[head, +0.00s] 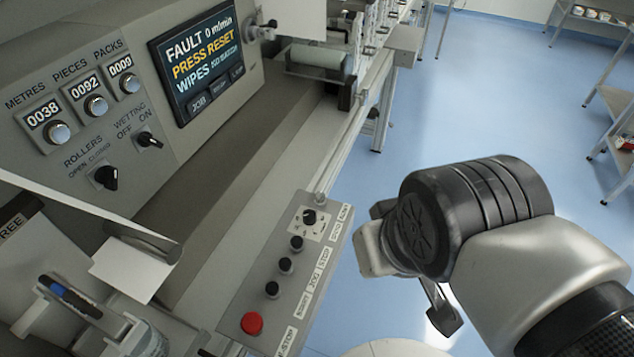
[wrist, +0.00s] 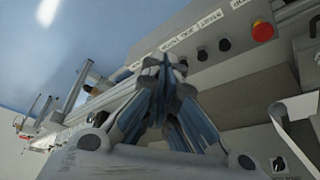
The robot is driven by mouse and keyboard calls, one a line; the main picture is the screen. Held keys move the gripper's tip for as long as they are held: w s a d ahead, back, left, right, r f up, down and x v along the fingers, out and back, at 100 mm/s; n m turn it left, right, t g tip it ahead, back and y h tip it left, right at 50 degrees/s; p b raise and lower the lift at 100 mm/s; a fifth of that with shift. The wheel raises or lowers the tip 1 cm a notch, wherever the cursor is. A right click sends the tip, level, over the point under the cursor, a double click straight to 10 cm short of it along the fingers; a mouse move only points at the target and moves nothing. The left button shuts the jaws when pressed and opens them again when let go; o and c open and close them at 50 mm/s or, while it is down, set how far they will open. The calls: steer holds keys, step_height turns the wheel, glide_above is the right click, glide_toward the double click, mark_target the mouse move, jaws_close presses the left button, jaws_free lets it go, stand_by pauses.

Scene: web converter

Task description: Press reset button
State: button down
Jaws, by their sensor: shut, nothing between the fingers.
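A grey control box (head: 243,290) holds a red mushroom button (head: 252,323) at its near end. Along it sit three black buttons: one nearest the red (head: 272,289), a middle one (head: 285,265) and a far one (head: 296,243). Small labels run beside them; the one by the nearest black button seems to read RESET. My gripper (wrist: 165,65) is shut and empty; in the wrist view its tips overlap the box edge, left of the red button (wrist: 263,31). In the head view it is mostly hidden behind my wrist, right of the box. I see no contact.
The machine's screen (head: 205,60) reads FAULT, PRESS RESET. Counters and knobs (head: 105,178) sit on the sloped panel at left. A black selector knob (head: 309,217) is at the box's far end. Blue floor (head: 460,90) is open at right, with shelving (head: 610,110) beyond.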

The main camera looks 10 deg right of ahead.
steer(key=w+d+r+n+t+h+p, duration=0.1)
steer(key=w+d+r+p, duration=0.15)
steer(key=w, duration=0.35)
steer(key=w+d+r+n+h+p, duration=0.1)
steer(key=w+d+r+n+p, duration=0.15)
steer(key=w+p, duration=0.2)
steer(key=n+t+y+p, duration=0.2)
steer(key=n+y+p, duration=0.5)
steer(key=n+p, duration=0.7)
glide_above(318, 198)
step_height(318, 198, down, 11)
steer(key=m, duration=0.1)
steer(key=shift+r+p, duration=0.2)
steer(key=shift+p, duration=0.25)
step_height(318, 198, down, 9)
steer(key=b, duration=0.7)
steer(key=shift+r, duration=0.1)
